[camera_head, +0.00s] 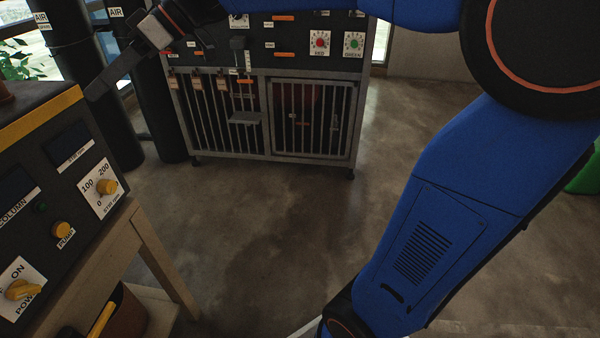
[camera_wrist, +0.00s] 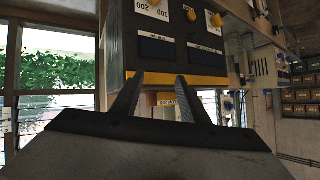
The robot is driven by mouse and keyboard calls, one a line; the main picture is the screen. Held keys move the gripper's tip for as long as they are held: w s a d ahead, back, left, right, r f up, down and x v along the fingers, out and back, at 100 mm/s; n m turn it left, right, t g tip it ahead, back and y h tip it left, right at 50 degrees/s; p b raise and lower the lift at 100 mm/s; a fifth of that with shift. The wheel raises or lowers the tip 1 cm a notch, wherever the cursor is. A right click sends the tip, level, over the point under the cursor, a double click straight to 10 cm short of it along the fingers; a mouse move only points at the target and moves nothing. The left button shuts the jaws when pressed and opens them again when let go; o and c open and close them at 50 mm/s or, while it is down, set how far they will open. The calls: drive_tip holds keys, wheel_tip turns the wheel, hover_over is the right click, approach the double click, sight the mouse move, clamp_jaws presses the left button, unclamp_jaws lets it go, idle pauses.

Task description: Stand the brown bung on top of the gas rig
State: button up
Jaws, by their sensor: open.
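In the head view one dark finger (camera_head: 108,80) shows just beyond the console's far top corner. No label naming the gas rig is readable; I cannot tell which unit it is.
A barred cabinet (camera_head: 263,115) with red and green dials stands at the back. Dark pipes (camera_head: 85,70) marked AIR rise behind the console. The console rests on a wooden table (camera_head: 143,235). The concrete floor (camera_head: 260,225) in the middle is clear. Windows (camera_wrist: 58,75) are at left in the wrist view.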

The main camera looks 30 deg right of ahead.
drive_tip(key=s+d+f+m+t+h, duration=0.2)
drive_tip(key=s+d+f+m+h, duration=0.4)
drive_tip(key=s+d+f, duration=0.5)
drive_tip(key=d+f+m, duration=0.1)
drive_tip(key=d+f, duration=0.1)
drive_tip(key=d, duration=0.1)
drive_tip(key=shift+s+d+f, duration=0.2)
drive_tip(key=shift+s+f, duration=0.05)
drive_tip(key=shift+s, duration=0.15)
drive_tip(key=s+d+f+m+h, duration=0.2)
drive_tip(key=s+d+f, duration=0.1)
drive_tip(key=d+f, duration=0.1)
drive_tip(key=s+d+f+m+t+h, duration=0.1)
drive_tip(key=s+d+f+m+h, duration=0.1)
drive_tip(key=s+d+f, duration=0.2)
drive_tip(key=s+d+f+m+h, duration=0.1)
drive_tip(key=s+d+f+m, duration=0.2)
drive_tip(key=d, duration=0.3)
drive_tip(key=shift+s+d+f+h, duration=0.1)
drive_tip(key=shift+s+f+h, duration=0.35)
drive_tip(key=shift+f, duration=0.1)
drive_tip(key=shift+c, duration=0.8)
drive_tip(key=shift+r, duration=0.1)
